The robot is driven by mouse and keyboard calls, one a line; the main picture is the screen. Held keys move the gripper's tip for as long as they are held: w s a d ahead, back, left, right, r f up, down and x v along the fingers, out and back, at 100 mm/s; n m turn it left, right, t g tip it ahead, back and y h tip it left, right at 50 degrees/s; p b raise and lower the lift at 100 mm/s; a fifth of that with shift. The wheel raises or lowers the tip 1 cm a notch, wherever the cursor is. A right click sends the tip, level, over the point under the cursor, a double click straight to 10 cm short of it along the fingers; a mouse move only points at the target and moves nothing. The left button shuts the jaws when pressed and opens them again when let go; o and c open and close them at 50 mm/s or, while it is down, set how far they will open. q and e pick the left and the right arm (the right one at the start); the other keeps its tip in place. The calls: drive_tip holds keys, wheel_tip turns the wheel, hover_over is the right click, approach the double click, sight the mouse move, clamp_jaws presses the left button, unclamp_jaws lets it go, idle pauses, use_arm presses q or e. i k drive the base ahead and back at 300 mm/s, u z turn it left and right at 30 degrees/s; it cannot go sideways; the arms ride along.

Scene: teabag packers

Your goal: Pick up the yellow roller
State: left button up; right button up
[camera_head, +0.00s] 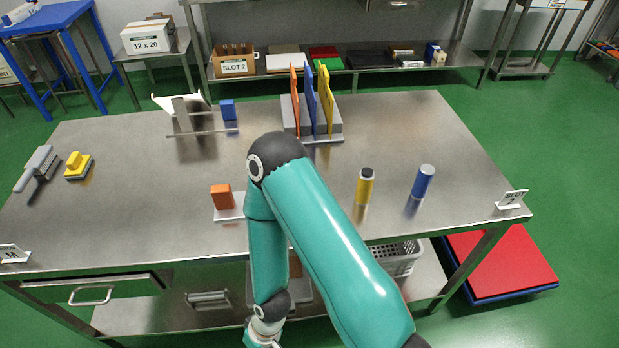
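The yellow roller (364,188), a small yellow cylinder with a black top, stands upright on the steel table right of centre. A blue cylinder (423,181) with a pale top stands to its right, apart from it. My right arm comes in from the bottom, rises over the table left of the yellow roller, and bends back down in front of the table's front edge. Its wrist reaches the bottom edge of the picture, and no gripper fingers show. My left gripper and arm are not in view.
An orange block (222,196) sits on a small white plate left of my arm. A divider rack (335,134) and a blue block (228,110) stand behind. A yellow-handled brush (77,166) lies at left. A white sign (511,199) stands at right. Table around the roller is clear.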

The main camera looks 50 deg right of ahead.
sight(365, 186)
drive_tip(key=z, duration=0.55)
drive_tip(key=i, duration=0.15)
drive_tip(key=u, duration=1.8)
drive_tip(key=k, duration=2.65)
drive_tip(key=z, duration=0.7)
drive_tip(key=i, duration=1)
drive_tip(key=u, duration=0.05)
